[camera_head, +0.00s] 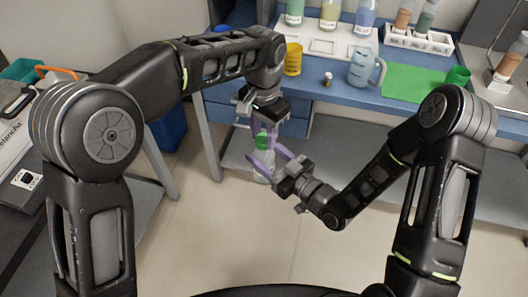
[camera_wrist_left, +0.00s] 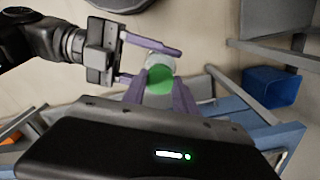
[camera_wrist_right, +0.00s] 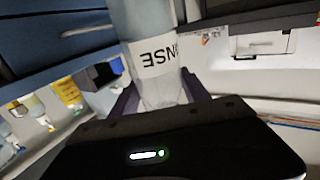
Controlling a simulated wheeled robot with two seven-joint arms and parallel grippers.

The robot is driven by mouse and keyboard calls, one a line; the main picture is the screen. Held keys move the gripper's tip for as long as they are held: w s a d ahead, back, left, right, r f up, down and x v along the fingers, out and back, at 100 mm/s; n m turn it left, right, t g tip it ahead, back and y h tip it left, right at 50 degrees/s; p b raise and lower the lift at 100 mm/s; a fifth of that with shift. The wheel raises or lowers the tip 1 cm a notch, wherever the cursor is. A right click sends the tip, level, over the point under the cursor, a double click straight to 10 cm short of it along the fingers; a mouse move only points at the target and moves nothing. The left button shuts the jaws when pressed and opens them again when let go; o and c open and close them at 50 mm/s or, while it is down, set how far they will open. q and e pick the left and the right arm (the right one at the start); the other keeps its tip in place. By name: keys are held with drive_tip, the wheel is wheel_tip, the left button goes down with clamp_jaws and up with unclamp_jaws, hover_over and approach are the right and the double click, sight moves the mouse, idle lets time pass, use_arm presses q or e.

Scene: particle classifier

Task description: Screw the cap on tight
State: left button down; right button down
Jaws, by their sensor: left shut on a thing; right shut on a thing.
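A green cap (camera_head: 263,141) is between the purple fingers of my left gripper (camera_head: 264,132), which is shut on it from above. The cap also shows in the left wrist view (camera_wrist_left: 160,79), over the pale top of the bottle. The clear bottle (camera_head: 262,167) is held in the air by my right gripper (camera_head: 265,158), which is shut on it from the side.
Behind is a blue bench with a yellow cup (camera_head: 293,60), a blue-grey jug (camera_head: 361,68), a small vial (camera_head: 327,79), a green mat (camera_head: 412,82) and a bottle rack (camera_head: 418,39). A blue bin (camera_head: 169,128) stands below left. The floor under the grippers is clear.

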use_arm(q)
drive_tip(key=c, duration=0.9)
unclamp_jaws()
wheel_tip(320, 180, up, 8)
drive_tip(key=shift+f, duration=0.25)
